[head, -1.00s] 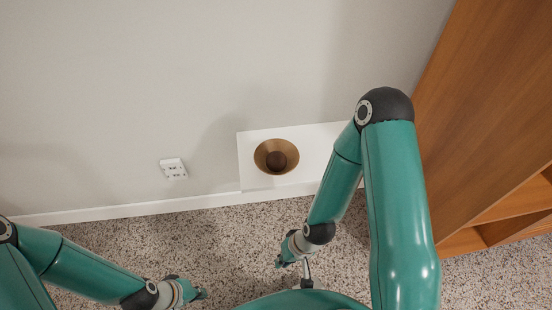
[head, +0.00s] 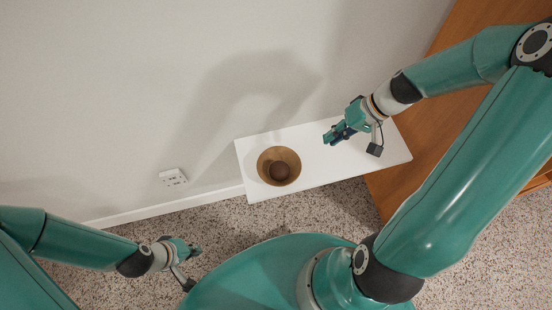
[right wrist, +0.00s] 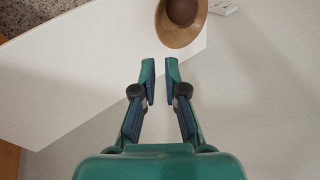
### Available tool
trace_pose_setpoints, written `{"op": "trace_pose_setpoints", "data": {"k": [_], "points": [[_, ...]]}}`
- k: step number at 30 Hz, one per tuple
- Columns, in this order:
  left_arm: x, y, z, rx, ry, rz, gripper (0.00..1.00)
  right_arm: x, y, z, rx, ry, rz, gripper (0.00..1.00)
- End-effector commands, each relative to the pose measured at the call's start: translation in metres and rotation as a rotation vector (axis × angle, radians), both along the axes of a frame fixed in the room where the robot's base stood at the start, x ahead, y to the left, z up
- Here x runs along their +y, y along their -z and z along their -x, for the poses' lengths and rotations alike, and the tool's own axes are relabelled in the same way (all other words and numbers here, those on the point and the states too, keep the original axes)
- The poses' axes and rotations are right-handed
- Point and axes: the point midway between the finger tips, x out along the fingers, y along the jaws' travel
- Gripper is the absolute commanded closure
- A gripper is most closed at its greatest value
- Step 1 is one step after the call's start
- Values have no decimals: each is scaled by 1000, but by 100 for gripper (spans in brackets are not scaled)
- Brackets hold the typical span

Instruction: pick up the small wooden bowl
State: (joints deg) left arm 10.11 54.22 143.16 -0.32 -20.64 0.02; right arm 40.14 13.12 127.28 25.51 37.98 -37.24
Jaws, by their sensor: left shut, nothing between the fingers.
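The small wooden bowl (head: 265,157) sits on a white shelf (head: 322,176), toward its left end. A darker brown round shape shows in its middle. In the right wrist view the bowl (right wrist: 174,38) is at the top, past the fingertips and cut by the frame edge. My right gripper (head: 329,138) is over the shelf, to the right of the bowl and apart from it. Its fingers (right wrist: 160,64) have a gap between them, with nothing in it. My left gripper (head: 198,250) is shut and empty, low over the carpet at the left.
A white wall socket (head: 173,177) is on the wall left of the shelf. A wooden cabinet (head: 388,192) stands at the right end of the shelf. Speckled carpet lies below. The shelf top between the bowl and my right gripper is clear.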

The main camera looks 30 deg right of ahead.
Motion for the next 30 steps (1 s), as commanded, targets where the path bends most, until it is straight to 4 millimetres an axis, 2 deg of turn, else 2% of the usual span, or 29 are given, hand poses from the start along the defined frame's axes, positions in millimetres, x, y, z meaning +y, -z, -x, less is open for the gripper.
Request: {"op": "trace_pose_setpoints", "data": {"k": [1, 6, 12, 22, 30], "points": [[0, 5, 1, 1, 0, 0, 100, 6, 11, -1, 5, -1, -4, 89], [0, 14, 1, 1, -1, 0, 100, 23, 44, -8, 7, -1, -3, 89], [0, 26, 0, 1, 0, 0, 100, 41, 77, -17, 5, 0, -2, 89], [0, 33, 0, 1, 0, 0, 100, 51, 97, -22, 4, 2, 0, 89], [0, 49, 0, 0, 0, 0, 100, 68, 131, -29, 5, 3, 0, 89]]}}
